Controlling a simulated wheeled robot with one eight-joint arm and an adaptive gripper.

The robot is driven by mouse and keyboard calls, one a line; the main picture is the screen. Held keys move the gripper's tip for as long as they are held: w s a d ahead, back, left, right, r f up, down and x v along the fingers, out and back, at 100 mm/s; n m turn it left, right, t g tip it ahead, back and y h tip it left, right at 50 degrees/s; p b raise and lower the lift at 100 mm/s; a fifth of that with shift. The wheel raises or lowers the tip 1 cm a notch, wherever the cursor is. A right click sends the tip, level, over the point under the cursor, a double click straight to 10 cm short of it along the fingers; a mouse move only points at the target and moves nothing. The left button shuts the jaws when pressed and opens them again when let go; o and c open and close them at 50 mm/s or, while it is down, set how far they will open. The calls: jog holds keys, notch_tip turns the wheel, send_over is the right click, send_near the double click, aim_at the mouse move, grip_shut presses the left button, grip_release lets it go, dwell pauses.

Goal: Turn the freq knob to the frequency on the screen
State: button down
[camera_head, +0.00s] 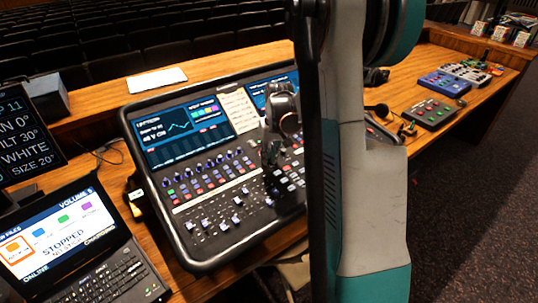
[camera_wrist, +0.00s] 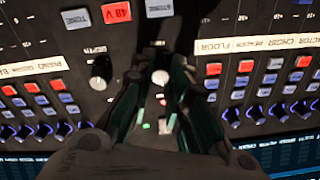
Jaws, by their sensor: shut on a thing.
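My gripper (camera_head: 270,165) reaches down onto the right half of the mixing desk (camera_head: 178,238). In the wrist view its dark green fingers (camera_wrist: 160,80) are closed around a small pale-topped knob (camera_wrist: 160,77). The fingers hide the knob's sides, and I cannot read a freq label on it. A dark knob (camera_wrist: 100,68) marked DEPTH stands apart to the left. My arm partly covers the right desk screen (camera_head: 257,95).
Coloured buttons (camera_wrist: 213,68) and blue-lit knobs (camera_wrist: 255,113) crowd both sides of my gripper. A laptop (camera_head: 75,245) and a dark monitor (camera_head: 28,135) stand at the left. Small control boxes (camera_head: 430,113) lie on the wooden table at the right.

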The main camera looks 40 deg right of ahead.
jog(key=m, duration=0.4)
jog(key=shift+m, duration=0.3)
jog(key=m, duration=0.3)
jog(key=shift+w+m+h, duration=0.1)
jog(key=shift+m+h, duration=0.2)
jog(key=shift+m, duration=0.1)
jog(key=m, duration=0.7)
jog(key=shift+a, duration=0.1)
jog(key=m, duration=0.3)
jog(key=shift+m+g, duration=0.3)
jog(key=shift+m, duration=0.1)
jog(key=m, duration=0.4)
jog(key=shift+m+h, duration=0.3)
jog(key=m, duration=0.3)
jog(key=shift+w+m+g, duration=0.1)
jog(key=shift+m+g, duration=0.2)
jog(key=shift+g, duration=0.1)
jog(key=shift+m, duration=2.1)
